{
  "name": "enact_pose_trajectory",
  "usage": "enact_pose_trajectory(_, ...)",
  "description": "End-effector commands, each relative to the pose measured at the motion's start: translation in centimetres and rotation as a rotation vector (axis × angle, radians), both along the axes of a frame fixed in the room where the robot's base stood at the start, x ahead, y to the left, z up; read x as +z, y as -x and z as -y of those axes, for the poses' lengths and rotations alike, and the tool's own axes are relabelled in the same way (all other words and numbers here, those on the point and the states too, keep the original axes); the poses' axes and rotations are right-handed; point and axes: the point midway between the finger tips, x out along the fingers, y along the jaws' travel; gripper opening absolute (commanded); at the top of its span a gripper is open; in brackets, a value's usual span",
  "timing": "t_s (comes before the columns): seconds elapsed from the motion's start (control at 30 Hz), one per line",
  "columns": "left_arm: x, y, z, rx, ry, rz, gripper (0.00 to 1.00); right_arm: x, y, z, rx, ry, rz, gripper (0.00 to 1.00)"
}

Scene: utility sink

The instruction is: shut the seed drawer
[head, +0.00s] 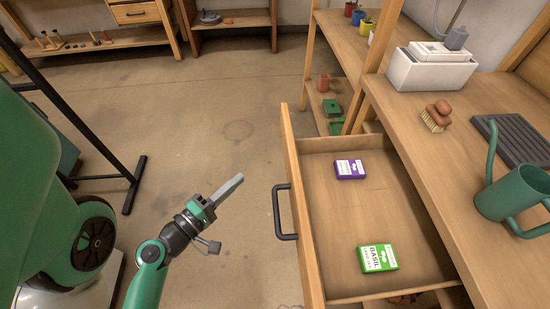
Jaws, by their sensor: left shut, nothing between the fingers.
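The seed drawer (345,230) is pulled open from the wooden workbench at the right. Its front panel faces left and carries a dark bar handle (278,212). Inside lie a purple seed packet (350,169) towards the back and a green basil packet (377,258) nearer to me. My left gripper (240,178) is shut and empty. In the picture it is left of the drawer front and handle, with a visible gap between them. My right gripper is not in view.
On the bench stand a white sink unit (432,68), a brush (436,117), a dark ribbed mat (515,141) and a green watering can (512,192). Shelves with pots (365,22) stand behind. Concrete floor (210,120) left of the drawer is clear.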

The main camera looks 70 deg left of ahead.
Motion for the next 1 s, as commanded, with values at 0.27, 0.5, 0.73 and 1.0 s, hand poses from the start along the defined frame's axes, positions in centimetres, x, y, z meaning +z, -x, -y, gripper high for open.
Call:
enact_pose_trajectory(0.27, 0.7, -2.2, -1.1, -0.007, -0.021, 0.019, 0.0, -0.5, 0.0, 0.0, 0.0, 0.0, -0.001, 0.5)
enact_pose_trajectory(0.5, 1.5, -5.5, -3.4, -0.005, -0.021, 0.021, 0.0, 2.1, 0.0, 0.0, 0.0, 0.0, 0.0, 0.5)
enact_pose_trajectory(0.73, 0.9, -8.6, -5.0, 0.002, -0.014, 0.013, 0.0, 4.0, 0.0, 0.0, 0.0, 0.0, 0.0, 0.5)
enact_pose_trajectory(1.0, 1.7, -10.8, -4.6, -0.011, -0.014, 0.02, 0.0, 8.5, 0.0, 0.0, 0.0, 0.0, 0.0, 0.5)
